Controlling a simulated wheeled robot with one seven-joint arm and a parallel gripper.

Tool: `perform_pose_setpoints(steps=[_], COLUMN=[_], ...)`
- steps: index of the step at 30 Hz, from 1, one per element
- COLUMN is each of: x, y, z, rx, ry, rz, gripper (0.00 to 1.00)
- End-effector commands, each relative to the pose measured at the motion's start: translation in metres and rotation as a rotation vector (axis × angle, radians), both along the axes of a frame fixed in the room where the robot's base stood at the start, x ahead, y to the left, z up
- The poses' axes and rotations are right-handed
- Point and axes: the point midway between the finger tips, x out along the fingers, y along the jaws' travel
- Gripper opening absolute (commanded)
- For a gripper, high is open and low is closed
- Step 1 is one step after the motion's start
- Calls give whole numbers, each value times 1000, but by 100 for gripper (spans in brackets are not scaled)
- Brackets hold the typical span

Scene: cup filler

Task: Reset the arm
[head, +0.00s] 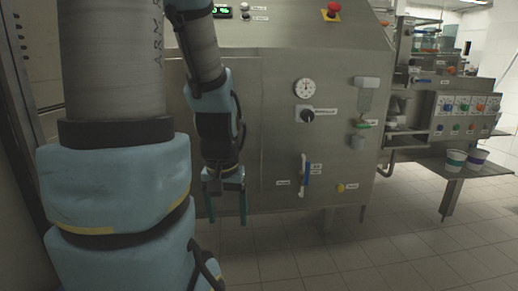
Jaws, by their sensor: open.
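My gripper (226,207) hangs from my blue and grey arm and points down. Its two fingers are apart, with nothing visible between them. It is in front of the lower left part of a large steel machine (275,110) and looks clear of it, though the depth is hard to tell. My arm's large near links fill the left of the head view and hide part of the machine's left side.
The machine front carries a gauge (305,88), a black knob (307,116), a blue-handled lever (306,170) and a red emergency button (333,8). At right, cups (455,160) stand on a steel shelf (488,170). Tiled floor (400,250) is clear in front.

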Motion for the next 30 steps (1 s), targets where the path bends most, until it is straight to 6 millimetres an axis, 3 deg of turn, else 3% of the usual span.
perform_pose_setpoints(steps=[1, 8, 24, 30], x=[2, 3, 4, 3], y=[-3, -4, -4, -5], z=[21, 70, 231, 264], rx=[-4, -6, -7, -7], ry=[-10, -11, -12, -12], rz=[-1, -2, -1, -1], gripper=[76, 76, 76, 76])
